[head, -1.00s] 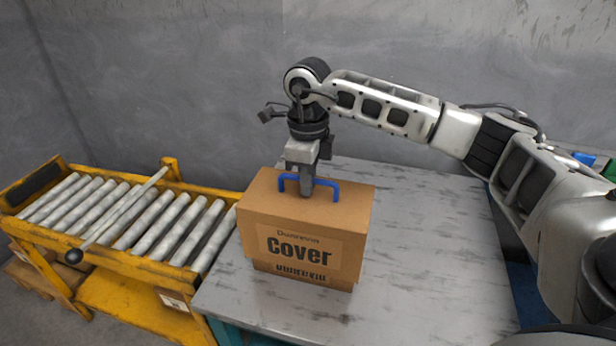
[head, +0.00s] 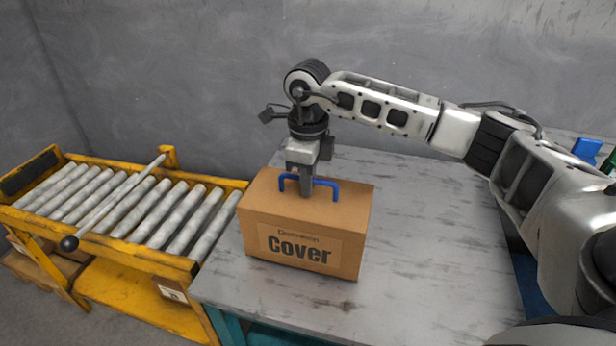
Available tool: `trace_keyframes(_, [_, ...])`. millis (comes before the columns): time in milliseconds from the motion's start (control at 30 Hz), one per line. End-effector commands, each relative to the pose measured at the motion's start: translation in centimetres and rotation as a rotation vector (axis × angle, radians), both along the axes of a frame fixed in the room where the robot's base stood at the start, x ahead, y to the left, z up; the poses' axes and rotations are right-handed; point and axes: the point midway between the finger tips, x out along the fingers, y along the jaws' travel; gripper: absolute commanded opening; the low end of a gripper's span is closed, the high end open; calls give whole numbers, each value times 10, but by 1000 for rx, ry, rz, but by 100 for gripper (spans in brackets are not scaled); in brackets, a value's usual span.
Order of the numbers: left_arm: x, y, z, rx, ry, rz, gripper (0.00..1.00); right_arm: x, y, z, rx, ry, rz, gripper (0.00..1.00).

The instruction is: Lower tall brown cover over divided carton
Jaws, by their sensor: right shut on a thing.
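The tall brown cover (head: 345,230) stands upright on the grey table in the head view, with "Cover" printed on its front. A blue handle (head: 325,184) rises from its top. My right gripper (head: 306,192) is shut on the blue handle from above. The divided carton is not visible now; the cover's walls reach down to about the tabletop and would hide anything inside. My left gripper is not in view.
The grey metal table (head: 430,250) is clear to the right of the cover. A yellow roller conveyor (head: 120,253) stands close by at the left, with a loose rod lying across its rollers. A grey wall is behind.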

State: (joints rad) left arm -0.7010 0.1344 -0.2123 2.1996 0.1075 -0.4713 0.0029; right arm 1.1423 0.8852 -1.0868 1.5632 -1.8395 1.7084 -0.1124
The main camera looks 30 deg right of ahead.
Motion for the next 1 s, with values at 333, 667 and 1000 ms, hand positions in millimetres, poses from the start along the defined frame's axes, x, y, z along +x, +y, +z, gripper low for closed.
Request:
trace_keyframes(333, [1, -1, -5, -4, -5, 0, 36, 0, 0, -12, 1, -1, 0, 0])
trace_keyframes(667, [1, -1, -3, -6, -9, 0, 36, 0, 0, -12, 1, -1, 0, 26])
trace_keyframes(1000, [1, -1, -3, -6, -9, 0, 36, 0, 0, -12, 0, 0, 0, 57])
